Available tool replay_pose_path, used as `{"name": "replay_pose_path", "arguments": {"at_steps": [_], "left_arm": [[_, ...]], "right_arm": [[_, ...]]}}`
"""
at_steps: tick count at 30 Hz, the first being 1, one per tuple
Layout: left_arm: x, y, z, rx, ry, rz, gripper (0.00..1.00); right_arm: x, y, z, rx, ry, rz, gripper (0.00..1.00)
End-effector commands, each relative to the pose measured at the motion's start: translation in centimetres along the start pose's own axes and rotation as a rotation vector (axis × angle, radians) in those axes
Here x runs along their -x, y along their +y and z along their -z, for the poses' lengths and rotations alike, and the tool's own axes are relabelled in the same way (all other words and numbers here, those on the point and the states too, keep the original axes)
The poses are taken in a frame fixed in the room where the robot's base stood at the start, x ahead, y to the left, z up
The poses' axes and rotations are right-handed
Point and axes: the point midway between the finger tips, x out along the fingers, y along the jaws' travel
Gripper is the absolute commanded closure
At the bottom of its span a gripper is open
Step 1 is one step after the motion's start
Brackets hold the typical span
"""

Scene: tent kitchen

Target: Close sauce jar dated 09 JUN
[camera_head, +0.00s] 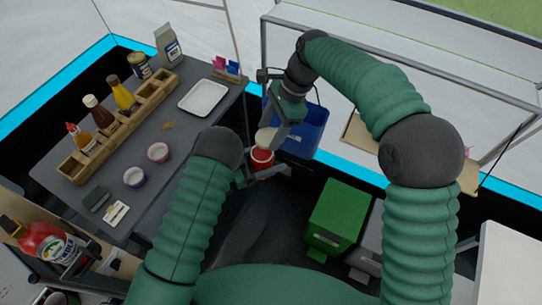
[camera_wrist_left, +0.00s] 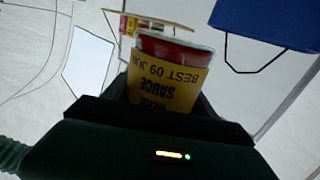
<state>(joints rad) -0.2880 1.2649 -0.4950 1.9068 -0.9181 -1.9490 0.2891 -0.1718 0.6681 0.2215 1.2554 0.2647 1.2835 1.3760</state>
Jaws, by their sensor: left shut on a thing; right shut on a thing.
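The sauce jar (camera_head: 261,160) is red. In the left wrist view the jar (camera_wrist_left: 168,75) has a yellow label reading "SAUCE" and "BEST 09 JUN", upside down in the picture. My left gripper (camera_head: 258,174) is shut around the jar and holds it in the air, off the right side of the dark table. My right gripper (camera_head: 275,128) is shut on a pale round lid (camera_head: 265,138), just above the jar in the head view. I cannot tell whether lid and jar touch. The lid and my right gripper are not clear in the left wrist view.
A blue bin (camera_head: 305,135) is beyond the grippers. A green bin (camera_head: 338,212) stands at lower right.

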Motion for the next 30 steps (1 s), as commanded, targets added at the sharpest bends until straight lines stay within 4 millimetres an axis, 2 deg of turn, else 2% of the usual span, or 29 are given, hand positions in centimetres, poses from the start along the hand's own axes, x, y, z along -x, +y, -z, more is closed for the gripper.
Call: {"name": "replay_pose_path", "arguments": {"at_steps": [4, 14, 25, 30], "left_arm": [[0.0, 0.0, 0.1, -0.001, 0.003, 0.000, 1.00], [0.0, 0.0, 0.1, -0.001, 0.003, 0.000, 1.00], [0.0, 0.0, 0.1, -0.001, 0.003, 0.000, 1.00], [0.0, 0.0, 0.1, -0.001, 0.003, 0.000, 1.00]], "right_arm": [[0.4, -0.7, -1.6, -0.055, 0.001, 0.020, 0.79], [0.4, -0.7, -1.7, -0.063, 0.001, 0.023, 0.79], [-2.6, -0.7, -0.4, -0.063, 0.001, 0.021, 0.79], [-3.3, -0.7, -0.1, -0.062, 0.002, 0.022, 0.79]]}}
